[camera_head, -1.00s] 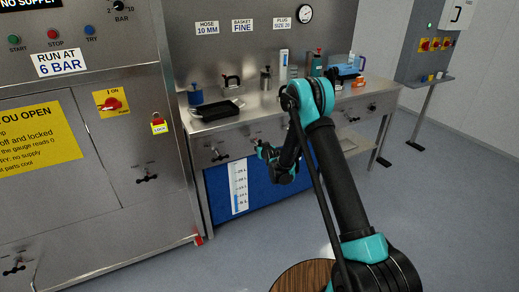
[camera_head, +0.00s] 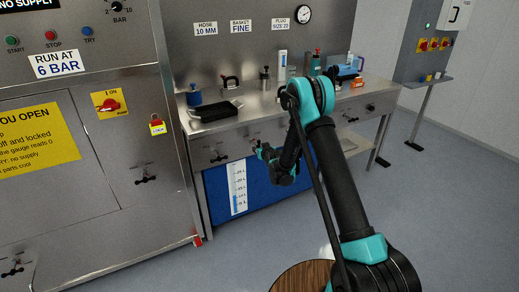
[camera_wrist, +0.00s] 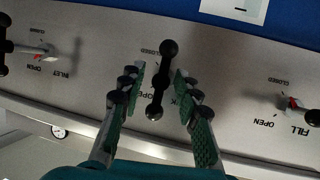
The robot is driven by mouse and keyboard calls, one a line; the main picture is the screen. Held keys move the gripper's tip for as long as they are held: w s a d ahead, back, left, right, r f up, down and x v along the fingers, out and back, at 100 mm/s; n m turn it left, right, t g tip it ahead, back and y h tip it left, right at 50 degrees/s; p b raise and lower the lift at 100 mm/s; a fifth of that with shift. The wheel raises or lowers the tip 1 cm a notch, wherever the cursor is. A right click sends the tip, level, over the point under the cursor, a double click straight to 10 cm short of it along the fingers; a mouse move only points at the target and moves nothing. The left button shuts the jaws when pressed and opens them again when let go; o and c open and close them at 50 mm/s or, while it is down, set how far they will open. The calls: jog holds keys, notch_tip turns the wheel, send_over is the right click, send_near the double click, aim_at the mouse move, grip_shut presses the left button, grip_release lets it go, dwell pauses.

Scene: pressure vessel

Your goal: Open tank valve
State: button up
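A black bar-shaped valve handle with round ends (camera_wrist: 161,80) is on the steel panel in the middle of the wrist view. Its label is mostly covered; a letter K, "OPEN" and "CLOSED" show beside it. The handle points nearly up and down in the picture, slightly tilted. My gripper (camera_wrist: 159,82) is open, with one green-padded finger on each side of the handle and a gap on both sides. In the head view my gripper (camera_head: 263,152) is at the front panel of the steel bench (camera_head: 240,129).
Beside the handle are the INLET valve (camera_wrist: 40,52) on the left and the FILL valve (camera_wrist: 293,104) on the right. Below the bench panel is a blue tank (camera_head: 270,204) with a level scale (camera_head: 238,188). A large steel cabinet (camera_head: 140,130) stands left.

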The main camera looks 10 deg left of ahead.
jog(key=v, duration=1.1)
jog(key=shift+w+d, duration=0.1)
